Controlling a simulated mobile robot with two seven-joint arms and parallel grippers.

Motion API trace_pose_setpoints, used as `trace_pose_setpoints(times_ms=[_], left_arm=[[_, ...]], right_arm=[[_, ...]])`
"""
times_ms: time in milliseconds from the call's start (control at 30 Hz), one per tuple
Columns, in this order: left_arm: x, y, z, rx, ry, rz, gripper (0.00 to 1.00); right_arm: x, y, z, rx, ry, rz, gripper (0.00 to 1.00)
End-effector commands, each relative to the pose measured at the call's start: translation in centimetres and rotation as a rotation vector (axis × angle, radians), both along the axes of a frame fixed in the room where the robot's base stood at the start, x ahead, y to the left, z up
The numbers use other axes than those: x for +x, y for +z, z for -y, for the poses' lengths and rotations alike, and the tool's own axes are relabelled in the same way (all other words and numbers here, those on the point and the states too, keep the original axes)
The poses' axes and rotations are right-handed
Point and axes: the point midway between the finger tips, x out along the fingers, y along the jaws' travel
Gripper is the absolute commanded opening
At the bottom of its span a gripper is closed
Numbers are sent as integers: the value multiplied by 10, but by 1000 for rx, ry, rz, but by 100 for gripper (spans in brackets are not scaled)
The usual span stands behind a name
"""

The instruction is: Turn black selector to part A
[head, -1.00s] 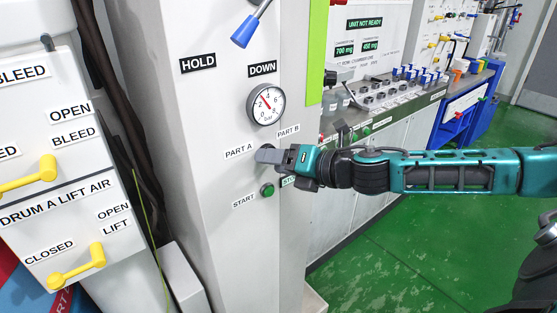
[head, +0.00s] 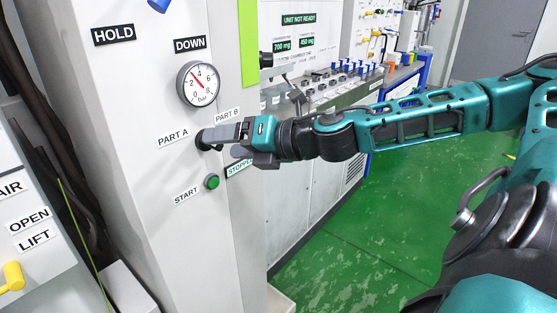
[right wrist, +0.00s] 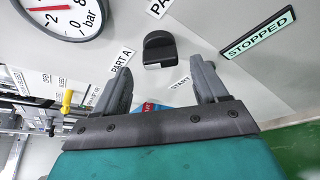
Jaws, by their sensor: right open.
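The black selector (head: 203,139) sits on the pale column between the PART A label (head: 173,137) and the PART B label (head: 228,115). It shows whole in the right wrist view (right wrist: 160,50), with its raised grip facing me. My right gripper (head: 224,142) is open at the column face, its grey fingers pointing at the selector. In the right wrist view the fingertips (right wrist: 161,68) lie on either side of the selector, just short of it, with nothing held. In the head view a finger partly covers the selector. My left gripper is not in view.
A pressure gauge (head: 198,84) is above the selector and a green START button (head: 212,181) below. A STOPPED sign (head: 239,168) is close beside the gripper. A panel with a yellow handle (head: 12,276) stands at left. Green floor is open at right.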

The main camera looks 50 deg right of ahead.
Motion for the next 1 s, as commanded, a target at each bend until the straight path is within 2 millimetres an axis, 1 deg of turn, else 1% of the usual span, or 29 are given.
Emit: trace_pose_setpoints(times_ms=[33,100,333,400,667,1000], left_arm=[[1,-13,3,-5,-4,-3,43],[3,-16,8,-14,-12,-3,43],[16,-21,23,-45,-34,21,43],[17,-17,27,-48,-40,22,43],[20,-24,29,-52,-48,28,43],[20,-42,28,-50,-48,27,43]], right_arm=[[-2,-5,2,-7,1,4,72],[-6,-4,3,-8,2,4,72],[-21,-2,8,-6,-8,0,72],[-26,5,10,-3,-4,0,72],[-49,12,18,-3,-6,2,72],[-80,22,30,-2,-4,-2,72]])
